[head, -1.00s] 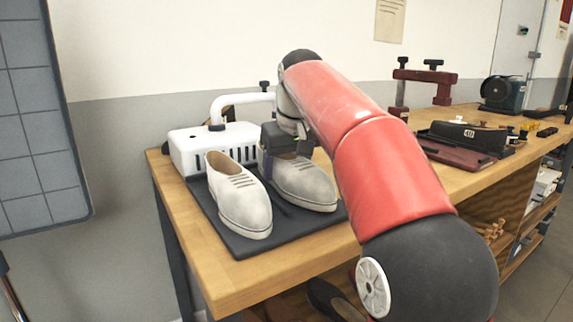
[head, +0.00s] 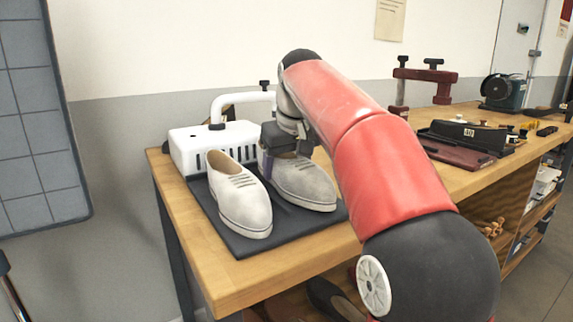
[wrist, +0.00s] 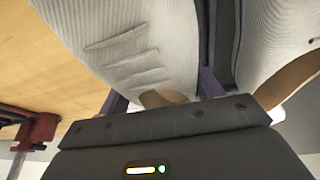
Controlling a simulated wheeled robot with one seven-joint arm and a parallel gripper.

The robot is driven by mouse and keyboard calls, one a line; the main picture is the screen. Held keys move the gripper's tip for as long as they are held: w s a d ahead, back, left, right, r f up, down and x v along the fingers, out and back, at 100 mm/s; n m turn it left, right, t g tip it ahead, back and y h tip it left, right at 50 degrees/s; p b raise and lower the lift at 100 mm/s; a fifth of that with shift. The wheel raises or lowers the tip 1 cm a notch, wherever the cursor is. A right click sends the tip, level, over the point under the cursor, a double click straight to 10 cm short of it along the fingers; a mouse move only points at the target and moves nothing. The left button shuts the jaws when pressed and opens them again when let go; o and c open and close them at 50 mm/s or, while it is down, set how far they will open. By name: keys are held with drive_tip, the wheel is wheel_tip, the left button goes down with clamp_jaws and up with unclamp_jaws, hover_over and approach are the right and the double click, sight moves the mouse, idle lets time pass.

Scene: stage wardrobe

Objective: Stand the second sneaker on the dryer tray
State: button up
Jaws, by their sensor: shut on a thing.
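The dryer tray (head: 295,222) is a flat dark mat on the workbench, in front of a white dryer box (head: 186,150) with a curved white pipe. One pale sneaker (head: 240,203) stands upright on the tray's left part, toe to the front. The other, greyer sneaker (head: 305,186) is beside it on the right, upright and level, its sole at the tray surface. My gripper (wrist: 163,92) is shut on this right sneaker at its heel opening, one finger on each side. The wrist view shows the held sneaker (wrist: 125,45) and the left sneaker (wrist: 275,40) across a narrow gap.
A dark red clamp (head: 425,78), a black box on a red base (head: 465,135) and a motor (head: 503,92) stand further right. A gridded panel (head: 40,120) hangs at the left.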

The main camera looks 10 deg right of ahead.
drive_tip(key=shift+f, duration=0.3)
idle(0.5)
drive_tip(key=o, duration=1.1)
